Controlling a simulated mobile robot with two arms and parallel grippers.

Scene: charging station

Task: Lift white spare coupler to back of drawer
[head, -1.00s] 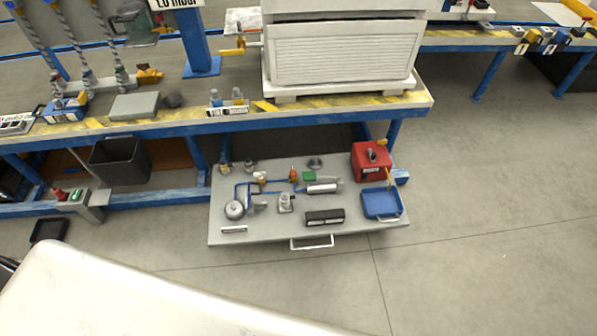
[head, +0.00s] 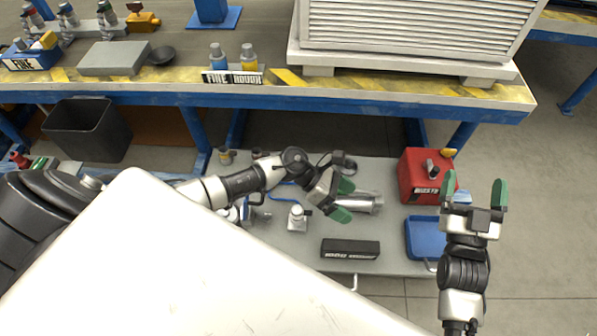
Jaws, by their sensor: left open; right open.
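The grey drawer (head: 298,252) is pulled out below the bench. A small whitish fitting (head: 297,219) stands upright on it, left of centre; it looks like the white spare coupler, though I cannot be sure. My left gripper (head: 344,201) is open above the drawer, right of that fitting and over the left end of a silver cylinder (head: 366,202). I cannot tell whether it touches the cylinder. My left arm hides much of the drawer's back and left parts. My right gripper (head: 475,190) is open and empty, fingers up, just right of the drawer.
A red waste box (head: 422,177) and a blue tray (head: 424,237) occupy the drawer's right side. A black labelled box (head: 350,249) lies near its front. The bench edge (head: 380,104) overhangs the drawer's back. A dark bin (head: 88,130) stands at left.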

